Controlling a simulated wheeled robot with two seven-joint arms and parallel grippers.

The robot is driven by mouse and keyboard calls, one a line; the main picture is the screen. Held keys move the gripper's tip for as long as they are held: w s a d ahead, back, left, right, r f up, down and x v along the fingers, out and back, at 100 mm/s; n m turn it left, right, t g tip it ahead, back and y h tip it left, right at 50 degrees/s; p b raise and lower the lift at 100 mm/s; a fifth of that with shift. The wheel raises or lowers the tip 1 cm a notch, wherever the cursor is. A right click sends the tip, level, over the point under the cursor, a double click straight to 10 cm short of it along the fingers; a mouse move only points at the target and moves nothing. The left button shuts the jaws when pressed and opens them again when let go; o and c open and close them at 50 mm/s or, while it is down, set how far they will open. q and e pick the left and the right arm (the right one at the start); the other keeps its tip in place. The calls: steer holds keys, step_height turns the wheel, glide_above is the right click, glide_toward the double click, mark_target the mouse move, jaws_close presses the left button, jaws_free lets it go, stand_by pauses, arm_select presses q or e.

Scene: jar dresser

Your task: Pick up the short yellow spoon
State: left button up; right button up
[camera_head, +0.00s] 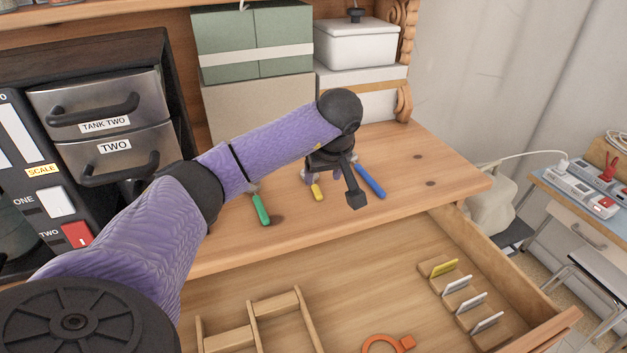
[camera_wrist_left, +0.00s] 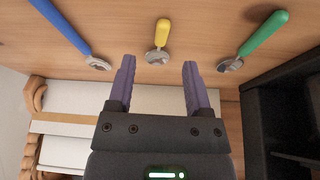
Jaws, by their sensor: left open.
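The short yellow spoon (camera_head: 317,191) lies on the wooden dresser top between a green-handled utensil (camera_head: 261,209) and a blue-handled utensil (camera_head: 370,182). In the left wrist view the yellow spoon (camera_wrist_left: 161,38) lies beyond my fingertips, near the middle of the gap between them. Its metal end points toward my gripper. My left gripper (camera_wrist_left: 158,68) is open and empty, with a finger to either side of the spoon's line. In the head view my left gripper (camera_head: 318,177) is above the dresser top, largely hidden behind its own wrist. My right gripper is not in view.
An open drawer (camera_head: 375,268) below holds wooden dividers, an orange ring-shaped item (camera_head: 388,343) and a rack of cards (camera_head: 480,306). Green boxes (camera_head: 255,45) and a white lidded box (camera_head: 355,45) stand behind. A dark unit with metal drawers (camera_head: 105,102) stands at the left.

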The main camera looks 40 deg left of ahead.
mark_target(318, 192)
arm_select(q)
steer(key=x, duration=0.5)
steer(key=shift+s+f, duration=0.15)
steer(key=shift+f, duration=0.15)
jaws_close()
